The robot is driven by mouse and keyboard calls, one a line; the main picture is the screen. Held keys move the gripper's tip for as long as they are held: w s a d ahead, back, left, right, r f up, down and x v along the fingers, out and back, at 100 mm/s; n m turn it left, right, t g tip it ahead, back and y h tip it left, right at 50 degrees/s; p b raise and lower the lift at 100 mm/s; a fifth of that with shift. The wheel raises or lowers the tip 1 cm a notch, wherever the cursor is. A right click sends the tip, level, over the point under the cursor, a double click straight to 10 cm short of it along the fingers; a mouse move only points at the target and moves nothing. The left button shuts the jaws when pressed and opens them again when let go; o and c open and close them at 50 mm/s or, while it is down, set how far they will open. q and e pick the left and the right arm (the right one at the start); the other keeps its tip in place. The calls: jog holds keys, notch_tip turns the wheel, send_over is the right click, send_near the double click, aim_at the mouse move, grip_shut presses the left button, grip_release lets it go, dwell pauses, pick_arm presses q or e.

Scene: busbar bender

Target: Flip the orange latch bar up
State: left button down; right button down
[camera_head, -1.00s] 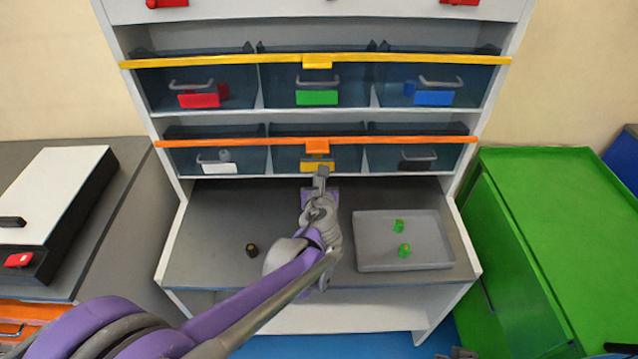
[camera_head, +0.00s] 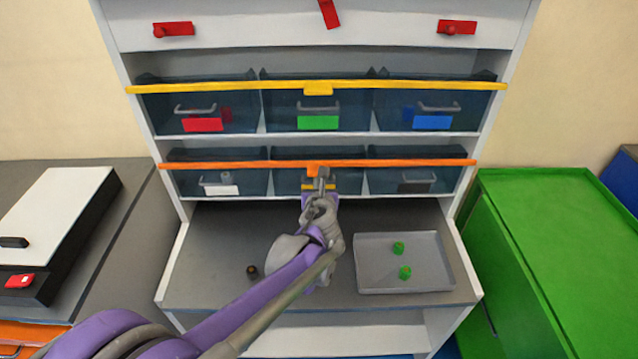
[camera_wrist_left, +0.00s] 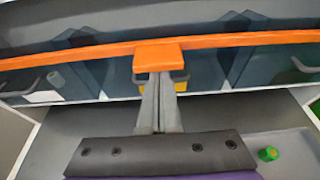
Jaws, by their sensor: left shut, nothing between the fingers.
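The orange latch bar (camera_head: 400,163) runs level across the front of the lower row of bins, with an orange tab (camera_head: 314,170) at its middle. In the left wrist view the bar (camera_wrist_left: 240,40) and its tab (camera_wrist_left: 158,56) lie straight ahead. My left gripper (camera_head: 322,177) is shut and empty, its fingertips at the lower edge of the tab. In the left wrist view the fingertips (camera_wrist_left: 160,82) overlap the tab's lower edge; I cannot tell whether they touch it. My right gripper is not in view.
A yellow bar (camera_head: 420,86) crosses the upper bins. Below, a grey tray (camera_head: 380,275) with green pieces (camera_head: 404,272) stands on the shelf, and a small dark piece (camera_head: 252,270) lies left. A green cabinet (camera_head: 570,240) is at right.

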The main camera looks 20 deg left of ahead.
aim_at(319, 162)
pick_arm(q)
notch_tip(319, 162, up, 6)
jog(key=p, duration=0.2)
jog(key=shift+w+r+p, duration=0.1)
jog(key=shift+r+p, duration=0.15)
jog(key=shift+p, duration=0.15)
notch_tip(319, 162, down, 5)
jog(key=b, duration=0.3)
jog(key=v, duration=1)
jog(key=shift+r, duration=0.4)
jog(key=shift+a, duration=0.1)
